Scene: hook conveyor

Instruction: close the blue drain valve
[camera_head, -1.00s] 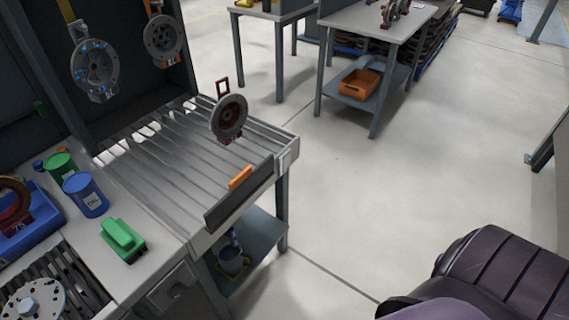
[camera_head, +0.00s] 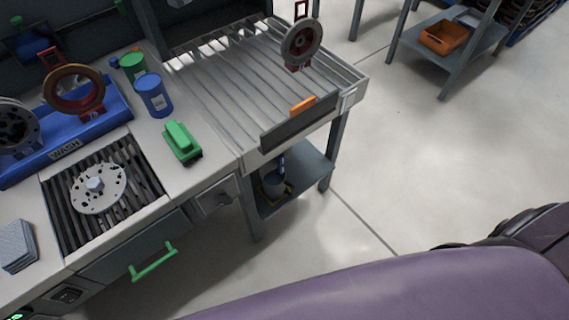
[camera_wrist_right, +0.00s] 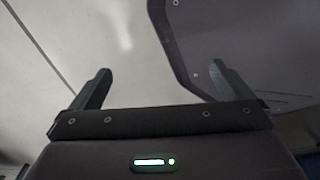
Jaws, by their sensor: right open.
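In the head view a small blue part (camera_head: 281,161) shows above a bucket (camera_head: 273,184) on the lower shelf under the slatted table. It is partly hidden by the table, and I cannot tell whether it is the drain valve or how it is set. My right gripper (camera_wrist_right: 161,84) shows in the right wrist view, with its two fingers wide apart and nothing between them. Pale floor and a dark part of my own body lie behind it. Neither gripper shows in the head view.
The bench holds a grate (camera_head: 127,159) with a metal disc (camera_head: 97,187), a green block (camera_head: 181,142), blue (camera_head: 155,98) and green (camera_head: 131,66) cans, and a blue WASH tray (camera_head: 64,152). A green drawer handle (camera_head: 154,262) juts out.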

